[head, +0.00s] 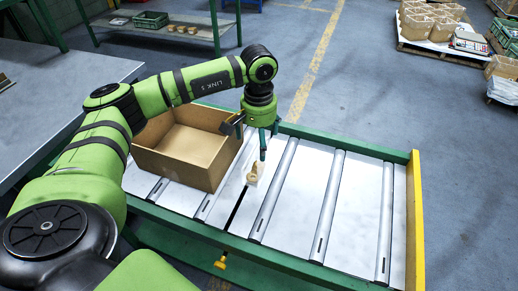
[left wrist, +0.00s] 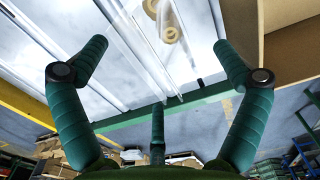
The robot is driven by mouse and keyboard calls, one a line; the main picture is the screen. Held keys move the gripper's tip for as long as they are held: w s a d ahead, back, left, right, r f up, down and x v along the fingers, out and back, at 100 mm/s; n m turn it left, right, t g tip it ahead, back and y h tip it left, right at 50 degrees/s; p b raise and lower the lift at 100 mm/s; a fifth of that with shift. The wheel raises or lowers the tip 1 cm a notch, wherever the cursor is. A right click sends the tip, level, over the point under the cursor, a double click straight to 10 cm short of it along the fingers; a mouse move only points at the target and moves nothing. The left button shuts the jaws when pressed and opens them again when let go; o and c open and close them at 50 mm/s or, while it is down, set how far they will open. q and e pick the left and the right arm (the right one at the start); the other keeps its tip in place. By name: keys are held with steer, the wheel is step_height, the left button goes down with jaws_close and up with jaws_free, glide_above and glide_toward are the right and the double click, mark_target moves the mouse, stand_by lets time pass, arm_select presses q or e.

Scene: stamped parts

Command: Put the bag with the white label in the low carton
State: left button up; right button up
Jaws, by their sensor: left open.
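The bag (head: 252,178) is a small, clear-looking packet with tan parts inside, lying on the roller conveyor. In the left wrist view the bag (left wrist: 168,27) shows at the top, with tan round parts in it; I cannot make out the label clearly. The low carton (head: 176,172) is an open brown box on the conveyor, left of the bag; its wall (left wrist: 289,48) shows at the right of the left wrist view. My left gripper (head: 264,145) is above and slightly beyond the bag, fingers pointing down; its spread fingers (left wrist: 160,60) are empty. My right gripper is out of view.
The conveyor has a green frame (head: 290,262), metal rollers (head: 328,205) and a yellow end rail (head: 415,225). Its right part is clear. A grey table (head: 60,80) stands at the left. A pallet of cartons (head: 440,45) is far off at upper right.

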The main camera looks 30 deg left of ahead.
arm_select(q)
steer(key=shift+s+d+f+p, duration=0.15)
steer(key=shift+s+f+p, duration=0.25)
steer(key=shift+f+p, duration=0.15)
step_height(320, 180, down, 2)
steer(key=shift+d+f+p, duration=0.1)
steer(key=shift+p, duration=0.65)
steer(key=shift+w+f+p, duration=0.25)
steer(key=shift+f+p, duration=0.05)
steer(key=shift+f, duration=1.25)
steer(key=shift+c, duration=0.8)
steer(key=c, duration=1.2)
steer(key=shift+c, duration=0.8)
steer(key=shift+r, duration=0.1)
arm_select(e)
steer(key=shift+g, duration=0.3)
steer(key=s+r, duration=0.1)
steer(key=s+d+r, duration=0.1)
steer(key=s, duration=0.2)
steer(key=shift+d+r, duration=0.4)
